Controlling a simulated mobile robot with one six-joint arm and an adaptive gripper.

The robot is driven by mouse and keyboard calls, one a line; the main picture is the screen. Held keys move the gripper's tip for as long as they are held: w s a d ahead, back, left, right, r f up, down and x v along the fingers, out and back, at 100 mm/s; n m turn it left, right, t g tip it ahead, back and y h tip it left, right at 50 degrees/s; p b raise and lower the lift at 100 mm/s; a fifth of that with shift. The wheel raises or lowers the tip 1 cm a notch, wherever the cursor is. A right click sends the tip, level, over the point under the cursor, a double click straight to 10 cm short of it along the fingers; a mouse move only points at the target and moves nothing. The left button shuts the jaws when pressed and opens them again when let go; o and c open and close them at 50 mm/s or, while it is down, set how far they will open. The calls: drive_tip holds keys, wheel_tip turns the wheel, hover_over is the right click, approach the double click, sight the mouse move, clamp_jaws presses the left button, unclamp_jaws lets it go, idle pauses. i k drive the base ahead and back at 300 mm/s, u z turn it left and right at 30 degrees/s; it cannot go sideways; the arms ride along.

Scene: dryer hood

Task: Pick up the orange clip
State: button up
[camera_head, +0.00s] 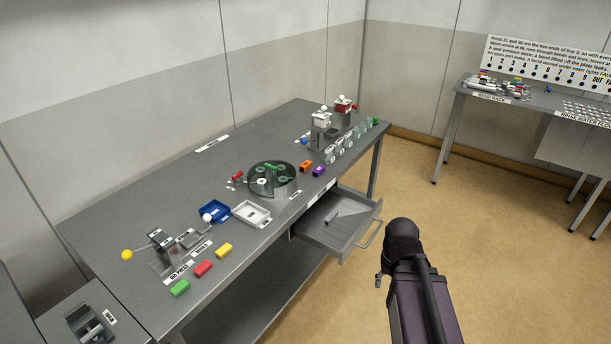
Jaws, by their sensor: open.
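The orange clip (305,166) looks like a small orange block on the grey workbench (150,210). It lies just right of the round dark tray (271,179), beside a purple piece (319,171). My arm rises at the lower right, in front of the bench and over the floor. My gripper (380,281) shows only as a small dark tip at the arm's left side. It is open, well apart from the clip, and nothing shows in it. The clip's fine shape is too small to tell.
An open drawer (338,222) juts from the bench front, between my arm and the clip. A white tray (251,213), a blue tray (214,211) and green, red and yellow blocks (203,268) lie to the left. Clear jars and small machines (322,121) stand behind the clip.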

sight(307, 163)
drive_tip(key=k, duration=0.75)
drive_tip(key=u, duration=0.55)
drive_tip(key=i, duration=2.1)
drive_tip(key=z, duration=0.35)
